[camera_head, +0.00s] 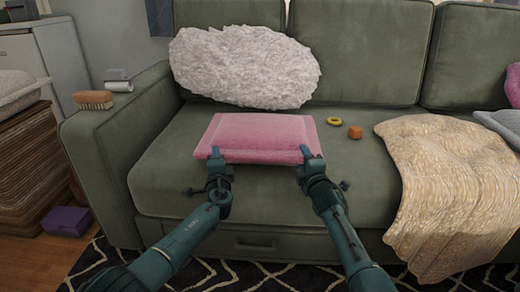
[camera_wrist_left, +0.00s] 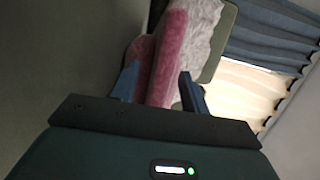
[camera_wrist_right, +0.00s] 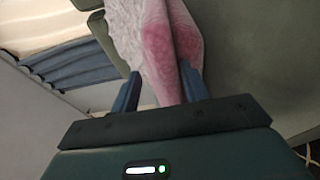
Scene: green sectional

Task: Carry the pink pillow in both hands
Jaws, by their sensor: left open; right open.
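The pink pillow (camera_head: 258,134) lies flat on the seat of the green sofa. My left gripper (camera_head: 216,156) is at its front left corner and my right gripper (camera_head: 307,156) at its front right corner. In the left wrist view, the open fingers (camera_wrist_left: 158,88) stand on either side of the pillow's edge (camera_wrist_left: 168,62). In the right wrist view, the open fingers (camera_wrist_right: 160,88) also straddle the pillow's edge (camera_wrist_right: 160,50). I cannot tell whether any finger touches the pillow.
A fluffy white cushion (camera_head: 243,66) leans on the sofa's backrest behind the pillow. An orange cube (camera_head: 355,132) and a yellow ring (camera_head: 334,121) lie to its right. A beige blanket (camera_head: 445,180) drapes over the seat further right. A brush (camera_head: 94,100) rests on the left armrest.

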